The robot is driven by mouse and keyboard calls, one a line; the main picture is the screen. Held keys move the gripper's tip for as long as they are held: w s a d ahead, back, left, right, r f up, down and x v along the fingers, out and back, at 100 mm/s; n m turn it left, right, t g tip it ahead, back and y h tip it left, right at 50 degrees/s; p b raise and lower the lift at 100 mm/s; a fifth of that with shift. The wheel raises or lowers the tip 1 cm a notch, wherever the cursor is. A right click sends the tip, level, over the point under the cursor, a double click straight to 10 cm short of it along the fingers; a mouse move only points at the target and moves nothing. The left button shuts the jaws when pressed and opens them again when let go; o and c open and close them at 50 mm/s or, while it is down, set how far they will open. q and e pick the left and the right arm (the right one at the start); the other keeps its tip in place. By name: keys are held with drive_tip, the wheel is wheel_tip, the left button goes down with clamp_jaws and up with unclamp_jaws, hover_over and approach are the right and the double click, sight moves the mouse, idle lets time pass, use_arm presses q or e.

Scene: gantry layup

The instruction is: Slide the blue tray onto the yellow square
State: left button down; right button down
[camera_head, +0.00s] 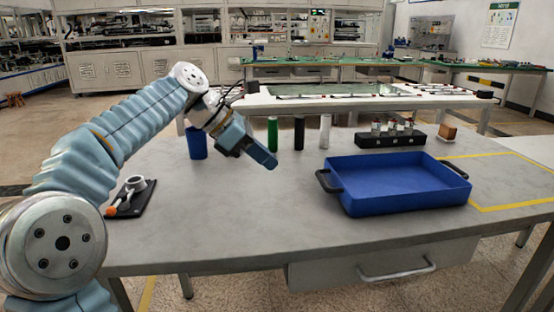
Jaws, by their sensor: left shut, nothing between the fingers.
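The blue tray (395,183) is empty and lies on the right half of the grey table, with a black handle at each short end. The yellow square (484,207) is an outline taped on the table to the right of the tray. The tray's right end appears to overlap the left part of the square, and hides some of it. My left gripper (272,164) is shut and empty, above the table to the left of the tray's left handle (327,181), apart from it. My right gripper is not in view.
A blue cup (196,143) stands behind my left arm. Green (272,133), black (299,133) and white (325,131) cylinders stand at the back. A black rack (390,137) and a brown block (448,132) stand behind the tray. The front middle of the table is clear.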

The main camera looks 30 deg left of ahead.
use_arm(q)
drive_tip(key=b+x, duration=0.1)
drive_tip(key=x, duration=0.6)
drive_tip(key=shift+d+f, duration=0.15)
drive_tip(key=shift+f, duration=0.15)
drive_tip(key=w+d, duration=0.2)
drive_tip(key=d, duration=0.1)
drive_tip(key=shift+f, duration=0.15)
drive_tip(key=shift+w+d, duration=0.35)
